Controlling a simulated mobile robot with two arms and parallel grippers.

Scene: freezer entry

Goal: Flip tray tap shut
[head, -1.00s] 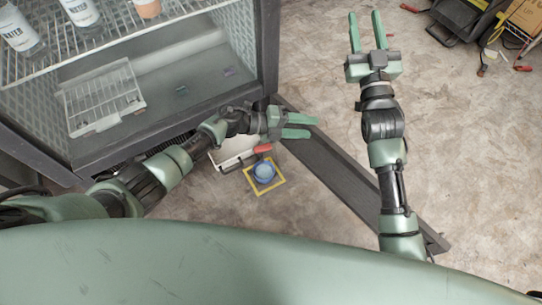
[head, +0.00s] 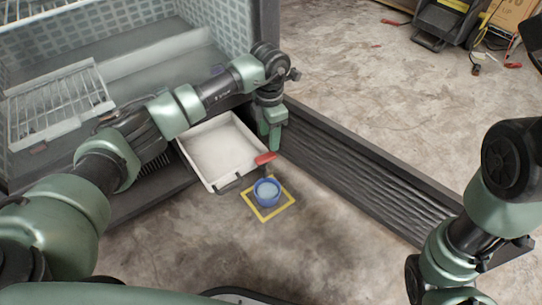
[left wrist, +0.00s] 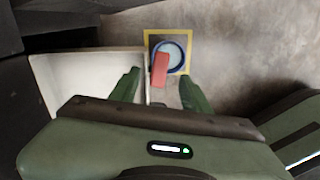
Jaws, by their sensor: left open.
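A white shallow tray (head: 215,150) sticks out at the foot of the cabinet. A red tap lever (head: 265,158) shows at its front right corner. A blue cup (head: 266,190) stands below the tap on a yellow-edged square. My left gripper (head: 272,143) points down just beyond the lever in the head view. In the left wrist view my left gripper (left wrist: 160,92) is open. The red lever (left wrist: 160,70) appears between its fingers and overlaps the blue cup (left wrist: 170,54). Contact cannot be told. My right gripper is out of the picture.
The open cabinet with a wire rack (head: 60,103) is at the left. A dark ribbed panel (head: 360,175) extends right from the tray along the floor. A dark machine and a cardboard box (head: 525,14) stand far right. The concrete floor between is mostly clear.

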